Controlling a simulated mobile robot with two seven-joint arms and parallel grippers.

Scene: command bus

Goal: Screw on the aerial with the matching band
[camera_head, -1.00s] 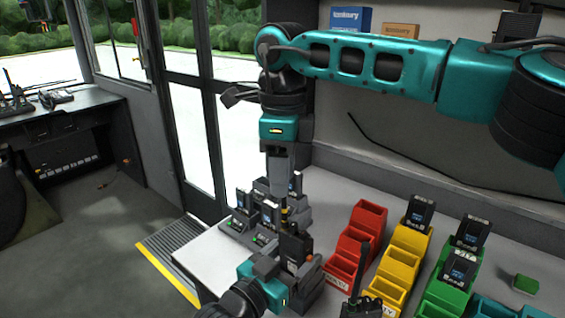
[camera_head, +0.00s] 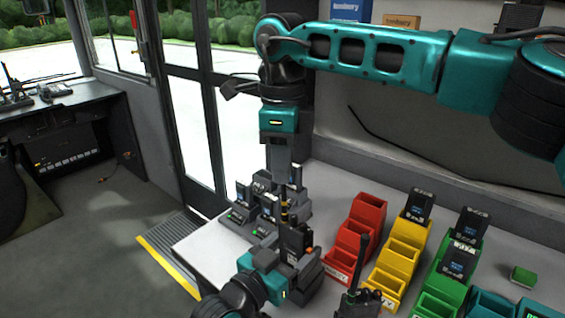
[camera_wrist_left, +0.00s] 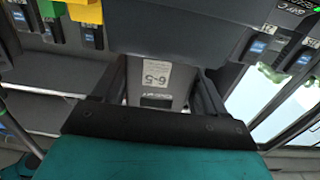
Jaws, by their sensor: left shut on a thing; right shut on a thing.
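My left gripper (camera_head: 293,266) is shut on a dark handheld radio (camera_head: 291,240) and holds it upright at the left end of the counter. In the left wrist view, its two fingers (camera_wrist_left: 158,95) grip the radio's grey body (camera_wrist_left: 150,102), which carries a white label. My right gripper (camera_head: 282,190) points straight down above the radio. It is shut on a thin aerial (camera_head: 284,214) with a small yellowish band, just over the radio's top. Whether the aerial touches the radio's socket is too small to tell.
Chargers with radios (camera_head: 243,206) stand close behind the held radio. Red (camera_head: 368,214), yellow (camera_head: 403,252) and green (camera_head: 437,300) bins stand to the right, some holding radios. A radio with an aerial (camera_head: 358,290) stands in front. A green block (camera_head: 523,276) lies far right.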

